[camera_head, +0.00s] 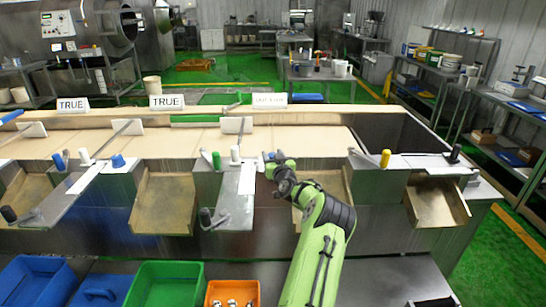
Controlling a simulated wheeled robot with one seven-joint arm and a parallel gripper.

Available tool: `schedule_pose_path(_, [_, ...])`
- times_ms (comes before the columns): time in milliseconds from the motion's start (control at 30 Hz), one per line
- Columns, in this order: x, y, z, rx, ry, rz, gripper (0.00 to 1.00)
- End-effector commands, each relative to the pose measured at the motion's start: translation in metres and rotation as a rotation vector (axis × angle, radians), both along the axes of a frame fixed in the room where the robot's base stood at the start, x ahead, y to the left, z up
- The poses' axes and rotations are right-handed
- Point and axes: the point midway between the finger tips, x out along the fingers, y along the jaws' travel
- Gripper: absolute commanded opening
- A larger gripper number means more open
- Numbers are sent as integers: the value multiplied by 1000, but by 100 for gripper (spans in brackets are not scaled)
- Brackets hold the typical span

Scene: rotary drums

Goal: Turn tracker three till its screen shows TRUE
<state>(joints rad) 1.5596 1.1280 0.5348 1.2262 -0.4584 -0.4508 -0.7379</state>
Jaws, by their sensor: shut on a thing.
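Three screens stand along the back of the bench. The left screen (73,104) and the middle screen (166,102) read TRUE. The third screen (269,99) shows small text that seems to begin with OUT, not TRUE. My gripper (271,160) is at the front rail below the third screen. It is shut on a small blue knob (269,156), mostly hidden by the fingers. My green arm reaches up to it from the lower right. I cannot tell the knob's turn angle.
A green knob (216,160) and a white knob (235,155) stand just left of my gripper. A yellow knob (385,158) stands to the right. A green bin (165,285) and an orange bin (232,294) lie in front.

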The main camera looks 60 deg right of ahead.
Motion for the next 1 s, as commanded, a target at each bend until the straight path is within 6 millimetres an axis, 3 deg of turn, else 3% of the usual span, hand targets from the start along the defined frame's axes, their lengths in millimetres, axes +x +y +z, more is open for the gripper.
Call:
schedule_pose_path(267, [1,1,1,-1,0,-51,20])
schedule_pose_path(1000, [2,1,2,-4,-5,-484,20])
